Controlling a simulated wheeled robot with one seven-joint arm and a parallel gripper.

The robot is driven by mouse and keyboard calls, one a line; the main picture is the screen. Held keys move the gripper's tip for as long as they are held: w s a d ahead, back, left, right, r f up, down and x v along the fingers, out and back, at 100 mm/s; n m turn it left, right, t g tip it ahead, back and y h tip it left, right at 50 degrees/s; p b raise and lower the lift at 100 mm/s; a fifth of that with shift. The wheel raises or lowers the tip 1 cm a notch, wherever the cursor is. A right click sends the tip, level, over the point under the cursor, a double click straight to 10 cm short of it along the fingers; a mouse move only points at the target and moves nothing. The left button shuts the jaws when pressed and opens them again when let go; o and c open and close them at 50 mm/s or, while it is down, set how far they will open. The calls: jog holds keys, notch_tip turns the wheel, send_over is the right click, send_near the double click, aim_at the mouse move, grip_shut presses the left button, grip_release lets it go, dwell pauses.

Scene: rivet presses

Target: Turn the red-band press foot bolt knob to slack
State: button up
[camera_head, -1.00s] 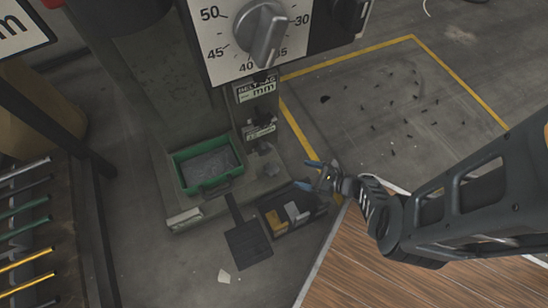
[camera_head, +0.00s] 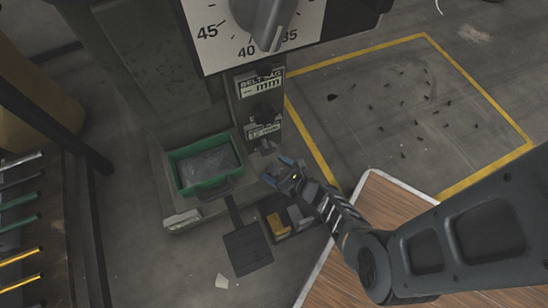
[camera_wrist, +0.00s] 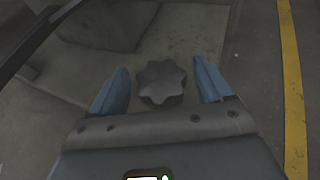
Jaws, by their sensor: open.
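A dark grey star-shaped knob (camera_wrist: 162,82) sits low on the press foot in the wrist view. My gripper (camera_wrist: 160,76) is open, with one blue finger on each side of the knob and visible gaps between. In the head view my gripper (camera_head: 276,171) is beside the right front of the press base, (camera_head: 182,221) just right of the green tray. The knob is hard to make out there, close to the fingers. No red band shows on the press now.
A green tray (camera_head: 205,188) stands on the base. A dial panel (camera_head: 233,56) and a smaller dark knob (camera_head: 263,112) are above. A parts bin (camera_head: 275,228) and black pedal (camera_head: 247,249) lie below.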

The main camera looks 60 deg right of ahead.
jog(key=shift+w+f, duration=0.2)
jog(key=shift+w, duration=0.3)
jog(key=c, duration=1)
jog(key=shift+o, duration=0.2)
jog(key=shift+d, duration=0.1)
jog(key=shift+n+y, duration=0.4)
jog(key=shift+y, duration=0.1)
jog(key=n+y, duration=0.4)
jog(key=y, duration=0.1)
jog(key=shift+n+g+y, duration=0.3)
jog(key=shift+n+g, duration=0.1)
jog(key=shift+n+g+y, duration=0.6)
jog(key=shift+n+y, duration=0.8)
jog(key=shift+y, duration=0.1)
jog(key=shift+n+g+y, duration=0.3)
jog(key=shift+n+y, duration=0.2)
